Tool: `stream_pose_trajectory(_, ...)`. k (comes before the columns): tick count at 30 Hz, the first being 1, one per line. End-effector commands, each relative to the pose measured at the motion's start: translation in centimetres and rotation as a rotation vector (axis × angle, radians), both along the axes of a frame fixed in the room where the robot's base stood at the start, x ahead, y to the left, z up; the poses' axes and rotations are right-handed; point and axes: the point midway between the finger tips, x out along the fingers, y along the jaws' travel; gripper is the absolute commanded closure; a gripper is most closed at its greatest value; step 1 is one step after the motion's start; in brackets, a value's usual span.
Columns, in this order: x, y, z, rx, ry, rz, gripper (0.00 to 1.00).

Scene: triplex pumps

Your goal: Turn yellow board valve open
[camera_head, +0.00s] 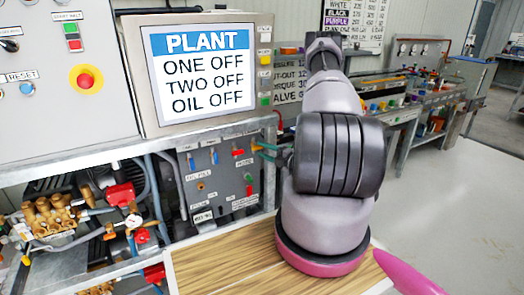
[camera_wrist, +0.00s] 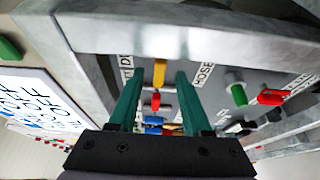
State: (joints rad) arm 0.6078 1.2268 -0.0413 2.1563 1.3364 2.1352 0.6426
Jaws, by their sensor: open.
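The yellow board valve (camera_wrist: 160,72) shows in the wrist view as a small yellow handle on the grey board. It lies between the tips of my gripper's two teal fingers (camera_wrist: 158,78), with a gap visible on each side. My gripper is open. In the head view, the teal fingertips (camera_head: 257,149) reach the right side of the grey valve board (camera_head: 216,178), beside a red handle (camera_head: 237,153).
In the wrist view, a metal frame bar (camera_wrist: 200,37) crosses close above the fingers. Green (camera_wrist: 237,93) and red (camera_wrist: 270,97) handles sit to the right. In the head view, the plant screen (camera_head: 200,80) stands above the board, with a wooden top (camera_head: 225,272) below.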

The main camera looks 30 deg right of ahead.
Motion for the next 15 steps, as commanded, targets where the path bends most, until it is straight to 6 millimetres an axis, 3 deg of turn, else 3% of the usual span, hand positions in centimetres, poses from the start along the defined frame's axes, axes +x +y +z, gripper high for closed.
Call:
stream_pose_trajectory(12,0.97,0.42,0.04,0.0,-0.001,0.0,0.51)
stream_pose_trajectory(14,0.96,0.42,0.04,0.0,-0.001,0.0,0.7)
stream_pose_trajectory(15,0.96,0.42,0.04,0.0,-0.001,0.0,0.86)
